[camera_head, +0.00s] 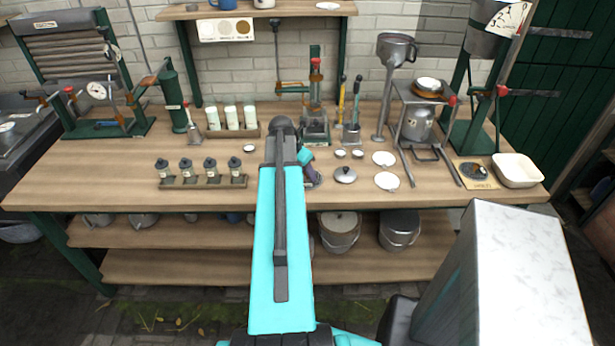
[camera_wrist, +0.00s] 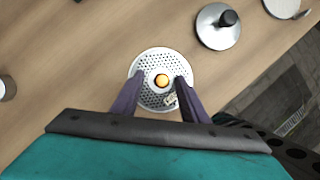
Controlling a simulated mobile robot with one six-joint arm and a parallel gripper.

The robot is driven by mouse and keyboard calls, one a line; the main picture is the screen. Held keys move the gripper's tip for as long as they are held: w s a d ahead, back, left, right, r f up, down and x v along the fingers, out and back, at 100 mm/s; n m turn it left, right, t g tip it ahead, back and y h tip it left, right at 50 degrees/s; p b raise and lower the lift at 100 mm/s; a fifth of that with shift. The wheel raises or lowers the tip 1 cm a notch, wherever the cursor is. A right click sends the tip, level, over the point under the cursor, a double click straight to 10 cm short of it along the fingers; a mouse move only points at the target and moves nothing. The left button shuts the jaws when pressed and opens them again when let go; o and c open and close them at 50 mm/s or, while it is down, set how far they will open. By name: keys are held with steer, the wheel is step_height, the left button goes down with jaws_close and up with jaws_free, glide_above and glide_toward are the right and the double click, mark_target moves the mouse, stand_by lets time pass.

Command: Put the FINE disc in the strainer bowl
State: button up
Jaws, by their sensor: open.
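A round perforated metal disc (camera_wrist: 147,68) with an orange knob lies on the wooden bench in the wrist view. A small tag sits on it, but I cannot read it, so I cannot confirm that it is FINE. My gripper (camera_wrist: 158,86) is open above it, with one finger on each side of the knob. In the head view my gripper (camera_head: 314,178) is low over the bench, and my arm hides the disc. A grey bowl on a tall stem (camera_head: 396,48) stands at the back right; I cannot tell whether it is the strainer bowl.
A dark-knobbed lid (camera_head: 345,175) lies just right of my gripper, also in the wrist view (camera_wrist: 217,30). A rack of small jars (camera_head: 205,182) is left. A white basin (camera_head: 517,170) is far right.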

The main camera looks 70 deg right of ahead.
stand_by(0.3)
jaws_close()
steer(key=shift+r, duration=0.25)
steer(key=shift+r+b, duration=0.7)
steer(key=shift+r, duration=0.75)
steer(key=w+a+b, duration=0.1)
steer(key=w+a, duration=0.2)
steer(key=a, duration=0.1)
steer(key=w+a+r+b, duration=0.1)
steer(key=w+a, duration=0.1)
steer(key=a, duration=0.3)
steer(key=w+a+b, duration=0.1)
steer(key=w+a, duration=0.2)
steer(key=a, duration=0.1)
steer(key=shift+w+a+r+b, duration=0.25)
steer(key=shift+w+r+b, duration=0.05)
steer(key=shift+r, duration=0.05)
